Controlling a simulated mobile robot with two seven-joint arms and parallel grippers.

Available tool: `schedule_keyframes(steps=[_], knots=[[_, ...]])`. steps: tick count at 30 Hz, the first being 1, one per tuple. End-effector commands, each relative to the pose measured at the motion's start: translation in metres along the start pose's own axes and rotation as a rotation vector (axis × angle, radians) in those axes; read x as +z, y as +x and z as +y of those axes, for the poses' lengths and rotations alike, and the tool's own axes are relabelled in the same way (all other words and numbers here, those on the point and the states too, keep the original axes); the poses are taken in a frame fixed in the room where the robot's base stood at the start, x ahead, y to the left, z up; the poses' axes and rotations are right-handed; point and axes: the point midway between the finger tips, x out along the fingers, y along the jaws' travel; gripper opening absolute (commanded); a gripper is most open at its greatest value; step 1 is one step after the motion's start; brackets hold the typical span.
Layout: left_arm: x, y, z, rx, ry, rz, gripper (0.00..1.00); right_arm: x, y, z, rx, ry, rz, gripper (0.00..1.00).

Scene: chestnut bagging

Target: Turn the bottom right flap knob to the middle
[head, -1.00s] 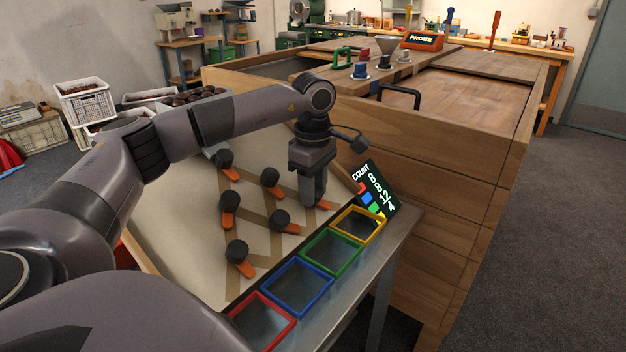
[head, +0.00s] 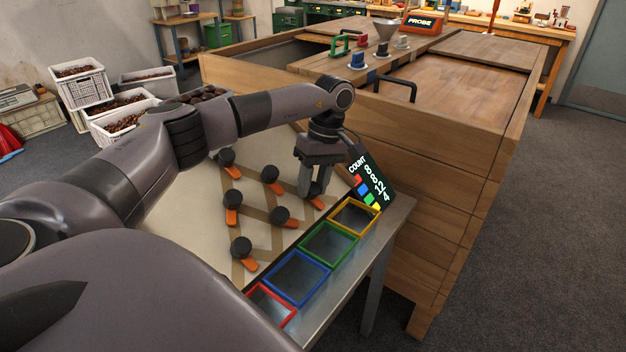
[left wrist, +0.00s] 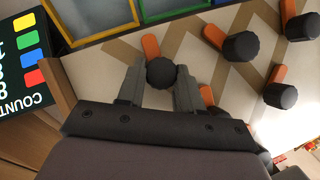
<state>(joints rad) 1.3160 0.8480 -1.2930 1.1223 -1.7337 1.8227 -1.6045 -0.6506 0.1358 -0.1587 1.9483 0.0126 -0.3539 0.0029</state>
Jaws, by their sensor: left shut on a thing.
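The sloped board (head: 190,220) carries several black knobs with orange flaps. My left gripper (head: 314,192) is at the right-end knob, nearest the yellow-rimmed tray. In the left wrist view its two fingers (left wrist: 160,82) stand on either side of that black knob (left wrist: 160,72) and are shut on it. Its orange flap (left wrist: 151,46) points towards the trays, tilted slightly left in that view. In the head view the fingers partly hide the knob, and the flap (head: 318,203) shows below. My right gripper is not in view.
Yellow (head: 355,216), green (head: 329,243), blue (head: 297,277) and red (head: 272,305) rimmed trays line the board's lower edge. A COUNT sign (head: 368,180) stands close right of the gripper. Neighbouring knobs (head: 280,215) are near. A large wooden cabinet (head: 420,160) stands behind.

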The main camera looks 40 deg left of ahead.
Motion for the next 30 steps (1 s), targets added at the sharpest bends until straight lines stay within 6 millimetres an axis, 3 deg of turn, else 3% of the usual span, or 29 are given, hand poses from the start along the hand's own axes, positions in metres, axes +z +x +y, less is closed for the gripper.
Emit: schedule_keyframes(steps=[11,12,14,23,30], knots=[[0.001,0.001,0.0,-0.006,0.006,0.0,0.05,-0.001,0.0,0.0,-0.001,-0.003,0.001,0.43],[0.001,0.001,0.0,-0.006,0.006,0.0,0.45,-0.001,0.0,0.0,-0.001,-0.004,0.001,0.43],[0.001,0.001,0.0,-0.006,0.006,0.0,0.61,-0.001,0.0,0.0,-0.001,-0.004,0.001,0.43],[0.0,-0.001,0.0,-0.002,0.004,0.001,0.61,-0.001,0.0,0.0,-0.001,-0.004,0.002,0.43],[0.001,-0.032,0.002,0.001,0.004,0.001,0.61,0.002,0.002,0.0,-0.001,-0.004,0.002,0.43]])
